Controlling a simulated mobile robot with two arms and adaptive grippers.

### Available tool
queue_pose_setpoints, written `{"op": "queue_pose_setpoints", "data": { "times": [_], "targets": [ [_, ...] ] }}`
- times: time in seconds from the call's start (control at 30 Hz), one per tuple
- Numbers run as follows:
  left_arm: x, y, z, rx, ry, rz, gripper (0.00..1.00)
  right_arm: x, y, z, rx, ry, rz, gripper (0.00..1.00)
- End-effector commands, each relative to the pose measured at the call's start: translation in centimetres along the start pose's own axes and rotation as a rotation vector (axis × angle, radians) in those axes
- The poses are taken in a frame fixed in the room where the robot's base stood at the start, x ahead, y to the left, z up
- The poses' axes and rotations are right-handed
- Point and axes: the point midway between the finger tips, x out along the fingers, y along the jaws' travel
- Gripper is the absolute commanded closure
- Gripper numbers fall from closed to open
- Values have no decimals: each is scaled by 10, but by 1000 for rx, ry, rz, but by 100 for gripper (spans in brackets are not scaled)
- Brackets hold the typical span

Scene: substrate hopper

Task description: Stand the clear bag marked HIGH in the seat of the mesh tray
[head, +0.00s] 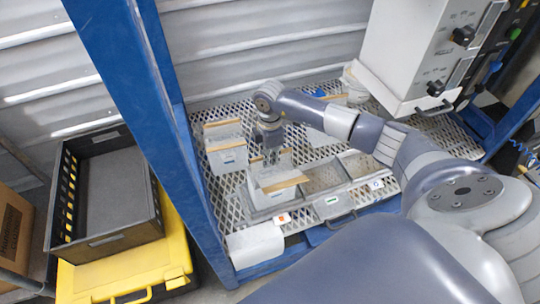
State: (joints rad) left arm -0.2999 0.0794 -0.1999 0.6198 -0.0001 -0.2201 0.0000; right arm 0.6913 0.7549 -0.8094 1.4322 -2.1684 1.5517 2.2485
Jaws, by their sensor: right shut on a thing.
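My right gripper (271,158) reaches down from above, shut on a clear bag (277,174) with a tan strip. That bag is over the left end of a long tray (318,217) with compartments; whether it touches the tray's floor I cannot tell. Another clear bag (229,159) with a tan strip stands to the left of the gripper, and one more (222,133) is behind it. The markings on the bags are too small to read, so I cannot tell which says HIGH. My left gripper is not in view.
The bags and tray are on a mesh shelf (220,194) in a blue frame (130,75). Coloured tags line the tray's front. A white-grey control box (420,50) hangs at upper right. A black crate (150,215) sits on a yellow case (90,283) at left.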

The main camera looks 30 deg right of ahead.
Motion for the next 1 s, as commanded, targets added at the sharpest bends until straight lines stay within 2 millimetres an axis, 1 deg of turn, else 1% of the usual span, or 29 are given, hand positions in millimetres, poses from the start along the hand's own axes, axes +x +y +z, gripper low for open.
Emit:
{"op": "queue_pose_setpoints", "data": {
  "times": [0.2, 0.23, 0.27, 0.3, 0.63, 0.73, 0.87, 1.0],
  "targets": [
    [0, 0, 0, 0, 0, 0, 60, 1, 0, 0, 0, 0, 0, 100],
    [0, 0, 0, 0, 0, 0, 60, 1, 0, 0, 0, 0, 0, 87],
    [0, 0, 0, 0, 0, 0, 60, 1, 0, 0, 0, 0, 0, 80],
    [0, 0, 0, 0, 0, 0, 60, 1, 0, 0, 0, 0, 0, 71],
    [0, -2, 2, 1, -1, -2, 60, 1, 0, 0, 0, 0, 0, 70],
    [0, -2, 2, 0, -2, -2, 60, -5, 1, 0, 0, 1, 2, 70],
    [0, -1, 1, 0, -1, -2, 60, -25, 1, 0, 0, 3, 4, 70],
    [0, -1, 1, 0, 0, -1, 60, -56, 2, 0, -1, 2, 5, 70]
  ]
}}
